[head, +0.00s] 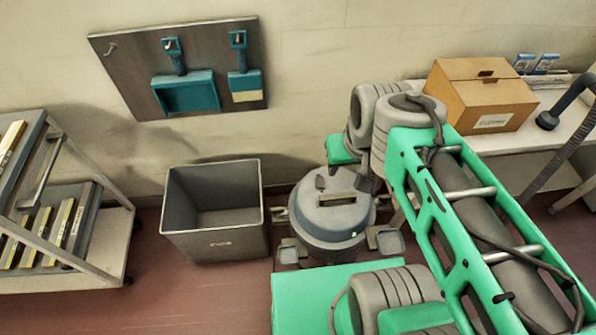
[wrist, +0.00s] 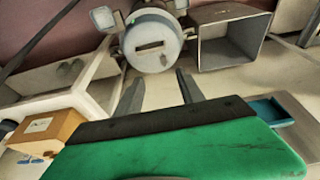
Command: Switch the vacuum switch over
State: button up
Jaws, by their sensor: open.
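The vacuum is a round grey canister (head: 333,225) standing on the floor, with a flat lid. A small dark raised piece (head: 320,182) and a pale-edged slot sit on the lid; I cannot tell which, if either, is the switch. In the wrist view the canister (wrist: 152,58) is upper centre, its slot facing me. My gripper (wrist: 159,88) shows two dark fingers spread apart with nothing between them, pointing towards the canister and apart from it. In the head view my arm hides the fingers.
An open grey bin (head: 213,252) stands left of the canister. A rack cart (head: 118,240) is at far left. A cardboard box (head: 470,100) and a dark hose (head: 565,105) are at the right bench.

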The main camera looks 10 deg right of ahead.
jog(key=t+b, duration=0.1)
jog(key=b, duration=2.6)
send_near(320, 183)
jog(key=b+x, duration=0.2)
jog(key=x, duration=0.5)
jog(key=shift+f, duration=0.1)
grip_shut()
